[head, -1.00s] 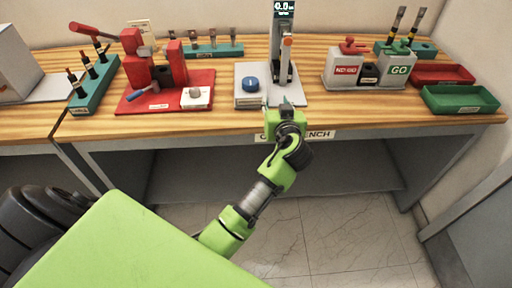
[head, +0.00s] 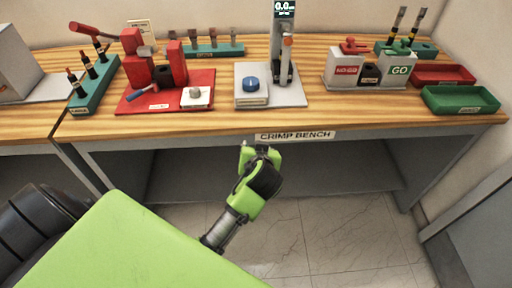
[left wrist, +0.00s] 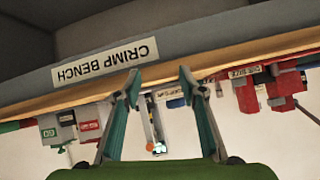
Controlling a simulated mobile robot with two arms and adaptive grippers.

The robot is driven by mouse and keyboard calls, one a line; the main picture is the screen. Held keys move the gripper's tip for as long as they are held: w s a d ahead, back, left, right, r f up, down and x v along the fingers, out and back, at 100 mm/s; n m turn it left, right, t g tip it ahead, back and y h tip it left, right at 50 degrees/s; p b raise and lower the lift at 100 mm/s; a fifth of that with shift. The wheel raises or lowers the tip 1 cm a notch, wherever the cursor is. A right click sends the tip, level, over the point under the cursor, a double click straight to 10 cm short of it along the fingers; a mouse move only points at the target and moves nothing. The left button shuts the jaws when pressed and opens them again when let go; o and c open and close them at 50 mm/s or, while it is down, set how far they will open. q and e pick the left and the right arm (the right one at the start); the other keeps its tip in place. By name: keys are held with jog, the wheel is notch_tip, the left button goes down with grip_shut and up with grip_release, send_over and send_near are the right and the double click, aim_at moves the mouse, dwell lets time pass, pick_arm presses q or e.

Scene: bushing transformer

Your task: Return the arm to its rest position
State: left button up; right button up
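My left gripper (head: 258,150) is in front of the crimp bench's front edge, below the tabletop and over the floor side. In the left wrist view the same gripper (left wrist: 158,85) has its two teal fingers spread apart with nothing held between them. The bench label (head: 295,135) reads CRIMP BENCH; it also shows upside down in the left wrist view (left wrist: 104,64). The rest of my left arm runs down behind my green body. My right gripper is not in view.
The wooden bench top (head: 240,119) carries a red crimping station (head: 165,70), a blue-buttoned gauge (head: 251,84), NO-GO and GO blocks (head: 370,67), and a green tray (head: 460,99) at the right. Tiled floor (head: 330,230) lies free in front of the bench.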

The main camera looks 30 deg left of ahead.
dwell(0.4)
pick_arm(q)
jog(key=s+d+f+m+g+h, duration=0.15)
jog(key=s+f, duration=0.35)
jog(key=f, duration=0.6)
jog(key=s+d+f+m+g+h, duration=0.1)
jog(key=s+d+f+m+h, duration=0.2)
jog(key=f, duration=0.8)
jog(key=s+d+f+m+g, duration=0.1)
jog(key=s+d+f+g, duration=0.1)
jog(key=s+f, duration=0.65)
jog(key=s+f+g, duration=0.1)
jog(key=s+f, duration=0.5)
jog(key=s, duration=0.3)
jog(key=s+a+f+m+g+h, duration=0.1)
jog(key=s+f, duration=0.5)
jog(key=s, duration=0.4)
jog(key=s+a+f+g, duration=0.1)
jog(key=s+f, duration=0.5)
jog(key=s, duration=0.3)
jog(key=shift+s+f+g+h, duration=0.2)
jog(key=shift+s+g+h, duration=0.15)
jog(key=shift+s, duration=0.05)
jog(key=shift+o, duration=0.3)
